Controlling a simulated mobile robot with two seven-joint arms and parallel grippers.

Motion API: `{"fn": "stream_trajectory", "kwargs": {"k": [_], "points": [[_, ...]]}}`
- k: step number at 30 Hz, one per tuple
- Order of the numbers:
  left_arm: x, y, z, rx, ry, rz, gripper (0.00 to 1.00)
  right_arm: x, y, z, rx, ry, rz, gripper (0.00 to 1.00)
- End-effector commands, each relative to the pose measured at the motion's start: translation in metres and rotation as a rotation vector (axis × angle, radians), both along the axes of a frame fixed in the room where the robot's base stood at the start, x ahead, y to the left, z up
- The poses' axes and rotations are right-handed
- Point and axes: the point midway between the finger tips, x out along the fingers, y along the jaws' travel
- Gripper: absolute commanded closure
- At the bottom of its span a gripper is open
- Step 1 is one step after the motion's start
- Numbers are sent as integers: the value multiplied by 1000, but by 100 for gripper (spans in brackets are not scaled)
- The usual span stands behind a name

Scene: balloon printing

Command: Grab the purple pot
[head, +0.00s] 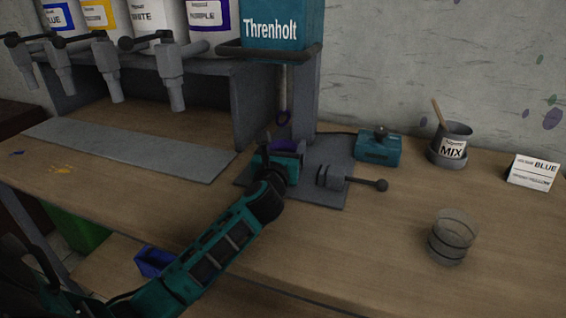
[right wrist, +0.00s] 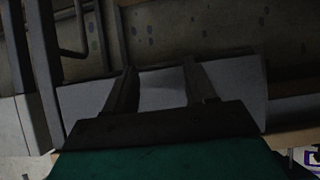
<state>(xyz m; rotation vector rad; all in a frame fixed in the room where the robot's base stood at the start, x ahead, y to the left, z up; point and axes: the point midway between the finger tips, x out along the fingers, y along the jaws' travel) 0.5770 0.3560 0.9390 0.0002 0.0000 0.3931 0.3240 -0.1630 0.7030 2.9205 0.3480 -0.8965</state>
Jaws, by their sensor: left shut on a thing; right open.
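A small purple pot (head: 301,146) stands at the gray plate below the Threnholt machine, mostly hidden behind my left gripper. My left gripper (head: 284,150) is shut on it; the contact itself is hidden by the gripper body.
Dispensers with taps, including a purple-labeled one (head: 208,14), stand at the back left.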

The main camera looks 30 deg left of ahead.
Motion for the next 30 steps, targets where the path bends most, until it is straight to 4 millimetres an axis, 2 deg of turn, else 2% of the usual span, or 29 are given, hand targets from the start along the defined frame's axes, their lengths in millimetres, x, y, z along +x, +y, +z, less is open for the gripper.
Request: {"fn": "stream_trajectory", "kwargs": {"k": [1,3,13,17,21,24,30], "points": [[0,0,0,0,0,0,50,0,0,0,0,0,0,44],[0,0,0,0,0,0,56,0,0,0,0,0,0,44],[0,0,5,0,-2,0,56,0,1,2,4,0,-3,44],[0,0,18,1,-4,0,56,0,1,7,3,-3,-5,44],[0,0,40,0,-5,0,56,-1,-2,12,-4,-1,-9,44],[-13,-15,35,-3,0,-3,56,-3,-5,7,-9,1,-13,44],[-46,-48,36,-7,-1,-3,56,-4,-6,8,-9,0,-15,44]]}}
